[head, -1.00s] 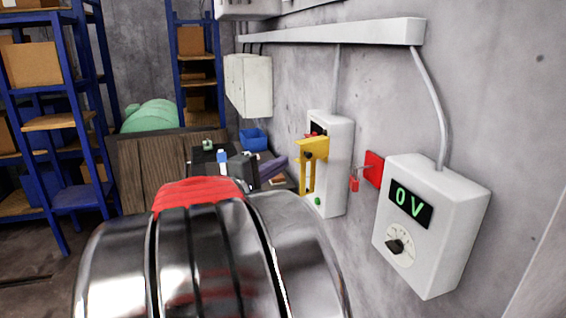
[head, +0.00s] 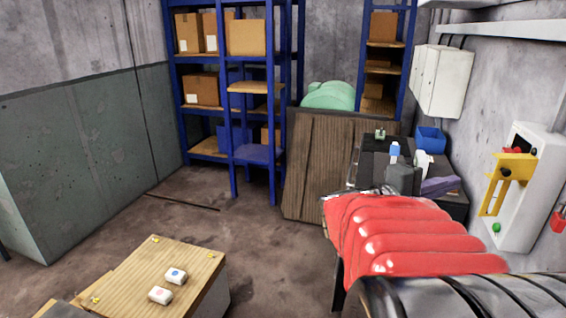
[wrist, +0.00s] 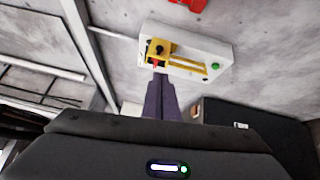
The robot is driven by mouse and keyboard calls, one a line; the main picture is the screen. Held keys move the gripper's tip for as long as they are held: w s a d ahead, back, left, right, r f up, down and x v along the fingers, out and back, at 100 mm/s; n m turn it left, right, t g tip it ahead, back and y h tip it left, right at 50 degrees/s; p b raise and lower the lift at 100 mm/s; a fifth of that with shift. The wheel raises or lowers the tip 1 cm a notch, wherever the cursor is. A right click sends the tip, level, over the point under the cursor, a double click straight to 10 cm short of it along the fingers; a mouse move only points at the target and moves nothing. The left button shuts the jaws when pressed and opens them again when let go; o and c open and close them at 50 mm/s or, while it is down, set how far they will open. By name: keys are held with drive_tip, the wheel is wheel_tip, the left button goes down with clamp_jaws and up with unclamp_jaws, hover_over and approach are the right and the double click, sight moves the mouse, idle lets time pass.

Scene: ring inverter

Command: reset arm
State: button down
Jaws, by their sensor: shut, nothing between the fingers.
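My gripper (head: 440,186) has purple fingers and is at the right of the head view, past my red and dark arm. In the wrist view my gripper (wrist: 161,98) shows its two purple fingers together, shut and empty. Beyond the fingertips in the wrist view is a white wall box (wrist: 215,50) with a yellow lever piece (wrist: 160,50). In the head view the same white box (head: 535,205) and yellow piece (head: 513,168) are to the right of my gripper. I cannot judge the exact gap to the box.
A dark bench (head: 370,158) with small items and a blue bin (head: 431,139) stands behind my arm. A wooden crate (head: 150,270) with two small white blocks is at lower left. Blue shelves (head: 233,170) stand at the back.

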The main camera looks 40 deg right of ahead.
idle(0.3)
drive_tip(key=s+a+f+y, duration=0.2)
drive_tip(key=a+f+y, duration=0.3)
drive_tip(key=f, duration=0.6)
drive_tip(key=w+a+f+t+y, duration=0.35)
drive_tip(key=a+f, duration=0.35)
drive_tip(key=a, duration=0.3)
drive_tip(key=w+a+t+y, duration=0.2)
drive_tip(key=w+a+y, duration=0.1)
drive_tip(key=a, duration=0.7)
drive_tip(key=w+a+r+n+t+y, duration=0.1)
drive_tip(key=w+a+t+y, duration=0.2)
drive_tip(key=a, duration=0.7)
drive_tip(key=w+a+n+t+y, duration=0.1)
drive_tip(key=w+a+t+y, duration=0.1)
drive_tip(key=a, duration=0.8)
drive_tip(key=shift+w+a+r+t+y, duration=0.35)
drive_tip(key=shift+w+a+y, duration=0.1)
drive_tip(key=shift+w, duration=0.35)
drive_tip(key=shift+d, duration=0.15)
